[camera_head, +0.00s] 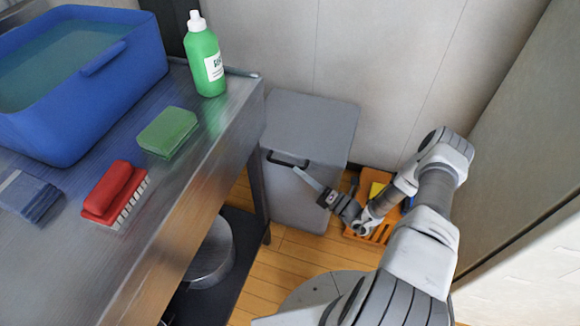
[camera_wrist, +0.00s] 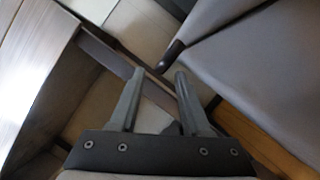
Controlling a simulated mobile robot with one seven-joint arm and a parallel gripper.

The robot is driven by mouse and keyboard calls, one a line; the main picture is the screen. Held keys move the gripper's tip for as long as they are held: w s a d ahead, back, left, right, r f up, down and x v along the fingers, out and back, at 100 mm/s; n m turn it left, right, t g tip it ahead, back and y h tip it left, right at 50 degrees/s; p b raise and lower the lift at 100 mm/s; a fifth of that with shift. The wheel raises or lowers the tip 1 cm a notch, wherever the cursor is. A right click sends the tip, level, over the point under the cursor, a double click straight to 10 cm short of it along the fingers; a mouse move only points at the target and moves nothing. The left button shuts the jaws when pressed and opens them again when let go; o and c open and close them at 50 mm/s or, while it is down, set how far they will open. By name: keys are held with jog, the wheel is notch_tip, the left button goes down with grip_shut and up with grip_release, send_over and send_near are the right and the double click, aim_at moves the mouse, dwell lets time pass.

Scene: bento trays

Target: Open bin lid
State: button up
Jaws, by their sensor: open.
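The grey bin (camera_head: 302,200) stands on the floor between the metal table and the wall. Its flat grey lid (camera_head: 312,122) looks closed, with a dark handle (camera_head: 288,160) along the front edge. My gripper (camera_head: 300,172) is just in front of the bin, its fingertips close below the right part of the handle. In the wrist view my gripper (camera_wrist: 160,74) is open, with a gap between its two fingers. A dark rounded piece (camera_wrist: 172,55), apparently an end of the handle, shows just beyond the tips. I cannot tell whether the fingers touch it.
The metal table (camera_head: 215,150) is close left of the bin. It holds a blue tub (camera_head: 130,75), a green bottle (camera_head: 207,62), a green sponge (camera_head: 167,131), a red brush (camera_head: 112,192) and blue cloth (camera_head: 28,195). An orange crate (camera_head: 350,234) sits behind my arm.

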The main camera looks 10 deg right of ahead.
aim_at(290, 164)
jog(key=x, duration=0.5)
jog(key=shift+b, duration=0.35)
grip_shut()
dwell(1.1)
